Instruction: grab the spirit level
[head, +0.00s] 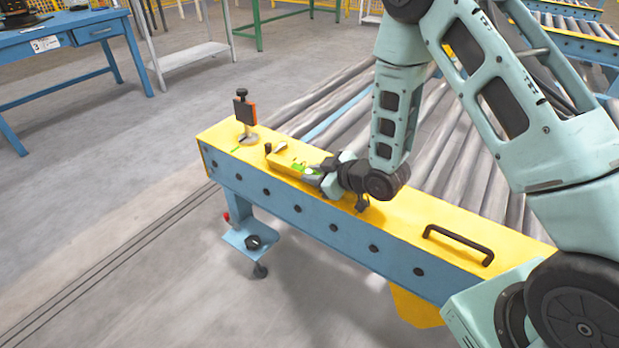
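What looks like the spirit level is a yellow bar (285,161) with bright green marks, lying on the yellow top of a blue conveyor side beam (215,133). It is hard to tell apart from the yellow surface under it. My gripper (313,175) is low over the beam, at the right end of this bar, with its fingers pointing left. The fingers overlap the bar's end in the head view and hide part of it. I cannot tell whether they touch it or how far apart they are.
A dark clamp-like part with an orange side (245,112) stands on the beam's far left end. A black handle (459,244) is fixed on the beam's right part. Grey rollers (345,105) lie behind the beam. A blue table (62,38) stands at the back left; open floor lies between.

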